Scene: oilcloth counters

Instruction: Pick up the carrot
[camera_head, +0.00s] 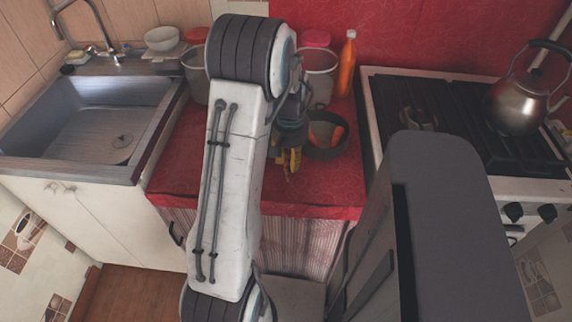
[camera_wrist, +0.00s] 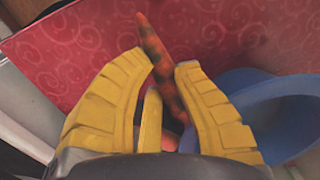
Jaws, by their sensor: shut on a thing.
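The carrot (camera_wrist: 154,45) is a long orange thing with dark patches, seen in the wrist view between my yellow fingers. Its narrow end sticks out beyond the fingertips over the red oilcloth. My gripper (camera_wrist: 165,72) is shut on it, and the fingers hide part of its length. In the head view my gripper (camera_head: 291,162) is low over the red counter, just left of a dark pan. The carrot cannot be made out there, and I cannot tell whether it touches the cloth.
A dark round pan (camera_head: 326,152) with something orange (camera_head: 337,136) at it stands close right of my gripper; a blue rim (camera_wrist: 275,82) shows in the wrist view. An orange bottle (camera_head: 346,68) and pots stand behind. The stove (camera_head: 440,110) is right, the sink (camera_head: 95,130) left.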

